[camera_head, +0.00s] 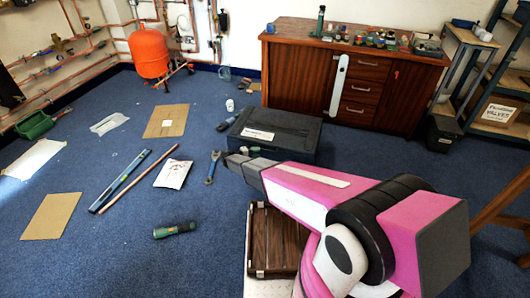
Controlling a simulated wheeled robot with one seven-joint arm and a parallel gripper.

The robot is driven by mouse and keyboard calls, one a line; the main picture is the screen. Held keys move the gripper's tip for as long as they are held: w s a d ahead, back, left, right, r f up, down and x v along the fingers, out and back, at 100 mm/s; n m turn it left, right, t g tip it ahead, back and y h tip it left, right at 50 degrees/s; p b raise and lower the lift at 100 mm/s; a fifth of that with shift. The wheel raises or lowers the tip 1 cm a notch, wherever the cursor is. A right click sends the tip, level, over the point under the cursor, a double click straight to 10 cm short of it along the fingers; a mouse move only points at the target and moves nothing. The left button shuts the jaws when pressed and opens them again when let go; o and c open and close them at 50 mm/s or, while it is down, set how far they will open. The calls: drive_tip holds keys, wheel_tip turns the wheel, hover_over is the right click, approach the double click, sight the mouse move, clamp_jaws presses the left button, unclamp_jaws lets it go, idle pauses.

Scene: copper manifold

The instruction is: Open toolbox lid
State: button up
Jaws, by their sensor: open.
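A dark grey toolbox (290,126) lies on the blue carpet in front of the wooden cabinet. Its lid looks shut, with a white label (258,134) at the left of its top. My pink and white arm reaches in from the lower right. My gripper (230,158) is dark grey and open, at the near left side of the toolbox and lower in the picture. The gap between its fingers is hard to make out, and I cannot tell how far it is from the toolbox. My arm hides part of the floor in front of the toolbox.
The wooden cabinet (300,70) stands behind the toolbox. A blue wrench (213,167), a torch (175,230), a copper pipe (139,178) and a level (120,181) lie on the floor. A brown slatted crate (259,240) is below my arm. Carpet at left is partly free.

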drive_tip(key=x, duration=0.5)
drive_tip(key=shift+w+d, duration=0.15)
drive_tip(key=shift+d, duration=0.2)
clamp_jaws()
